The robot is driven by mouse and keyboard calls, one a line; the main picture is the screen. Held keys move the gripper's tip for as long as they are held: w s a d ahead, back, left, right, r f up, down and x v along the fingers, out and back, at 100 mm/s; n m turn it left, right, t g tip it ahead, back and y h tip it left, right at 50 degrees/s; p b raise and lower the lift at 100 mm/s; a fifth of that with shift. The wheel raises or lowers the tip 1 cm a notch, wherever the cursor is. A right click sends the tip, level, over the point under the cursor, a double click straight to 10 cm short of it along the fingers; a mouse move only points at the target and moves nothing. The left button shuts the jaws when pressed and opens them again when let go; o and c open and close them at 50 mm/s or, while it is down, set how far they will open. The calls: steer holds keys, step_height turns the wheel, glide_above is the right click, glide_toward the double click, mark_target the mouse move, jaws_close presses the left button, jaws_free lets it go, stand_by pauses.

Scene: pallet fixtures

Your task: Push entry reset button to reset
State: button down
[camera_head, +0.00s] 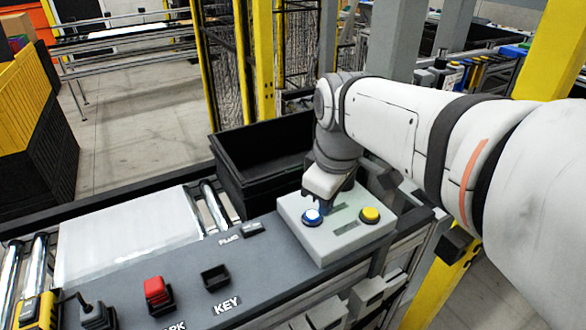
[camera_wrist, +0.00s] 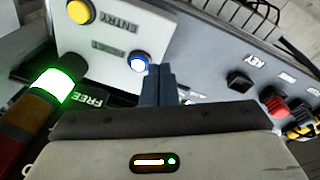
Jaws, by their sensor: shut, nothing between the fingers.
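A light grey control box (camera_head: 340,240) stands on the console. It carries a blue-ringed button with a pale centre (camera_head: 312,217) on the left and a yellow button (camera_head: 370,215) on the right. In the wrist view the box's face (camera_wrist: 115,40) reads ENTRY and RESET upside down, with the yellow button (camera_wrist: 80,12) and the blue button (camera_wrist: 139,62) at its edges. My gripper (camera_wrist: 160,69) is shut and empty, its dark blue fingertips right beside the blue button. In the head view my gripper (camera_head: 320,207) is just above and behind that button. I cannot tell whether they touch.
The grey console (camera_head: 190,275) also has a red switch (camera_head: 155,289), a black KEY socket (camera_head: 215,278) and a black plug. A black bin (camera_head: 262,160) stands behind the box. A green-lit signal lamp (camera_wrist: 54,83) is close to my gripper in the wrist view.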

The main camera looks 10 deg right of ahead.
mark_target(313, 214)
steer(key=w+r+n+g+b, duration=0.1)
steer(key=w+r+n, duration=0.3)
steer(key=w+n, duration=0.4)
steer(key=shift+w+d+r+n+g+b, duration=0.35)
steer(key=shift+n+b, duration=0.25)
steer(key=shift+n, duration=1.8)
steer(key=shift+a+f, duration=0.1)
step_height(313, 214, down, 14)
steer(key=shift+a+r+p, duration=0.1)
steer(key=shift+p, duration=0.2)
